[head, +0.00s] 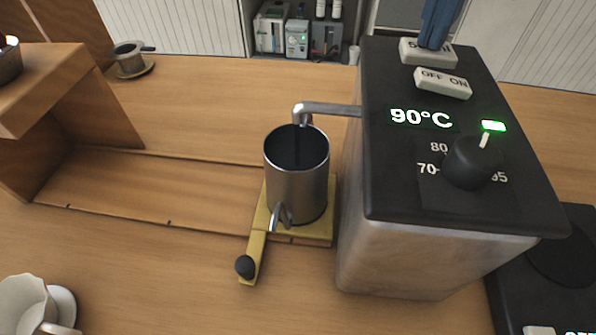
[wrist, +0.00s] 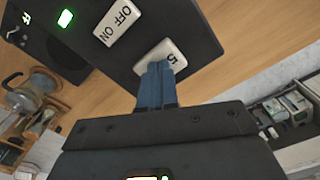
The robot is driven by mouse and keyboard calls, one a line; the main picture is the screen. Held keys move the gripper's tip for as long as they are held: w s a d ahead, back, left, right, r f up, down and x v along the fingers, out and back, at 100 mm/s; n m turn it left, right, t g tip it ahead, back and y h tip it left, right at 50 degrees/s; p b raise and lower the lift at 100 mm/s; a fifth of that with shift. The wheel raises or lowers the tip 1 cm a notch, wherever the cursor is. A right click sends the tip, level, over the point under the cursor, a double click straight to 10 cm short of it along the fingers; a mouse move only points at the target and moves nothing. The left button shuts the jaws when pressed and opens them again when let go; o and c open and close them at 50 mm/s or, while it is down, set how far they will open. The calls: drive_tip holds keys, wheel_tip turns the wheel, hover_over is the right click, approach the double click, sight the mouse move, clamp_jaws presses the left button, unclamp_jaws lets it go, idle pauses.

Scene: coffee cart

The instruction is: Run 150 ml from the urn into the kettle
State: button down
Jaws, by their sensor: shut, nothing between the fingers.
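The urn (head: 400,250) is a steel box with a black top that reads 90°C and has a lit green lamp. Its spout (head: 330,108) reaches left over the open metal kettle (head: 297,185), which stands upright. A thin streak shows below the spout inside the kettle; I cannot tell if it is water. My gripper (head: 432,45) has blue fingers shut together, with nothing held. Its tips are at the white button (head: 408,50) at the urn's far end, also seen in the wrist view (wrist: 171,50). The fingers hide part of its label, and contact is unclear.
An OFF/ON rocker (head: 442,84) and a black dial (head: 472,162) sit on the urn's top. The kettle stands on a yellow slide (head: 254,262) with a black knob. A wooden shelf (head: 62,85) is left, white crockery (head: 25,300) front left.

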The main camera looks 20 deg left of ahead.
drive_tip(key=shift+r, duration=0.15)
drive_tip(key=shift+r+p, duration=0.7)
drive_tip(key=shift+r, duration=0.2)
drive_tip(key=shift+f+b, duration=0.6)
drive_tip(key=shift+f, duration=0.4)
idle(1.5)
drive_tip(key=shift+r+p, duration=0.6)
drive_tip(key=shift+r, duration=0.4)
drive_tip(key=shift+r, duration=0.1)
idle(1.2)
wheel_tip(320, 180, up, 5)
drive_tip(key=p, duration=0.3)
drive_tip(key=shift+s, duration=0.1)
idle(0.3)
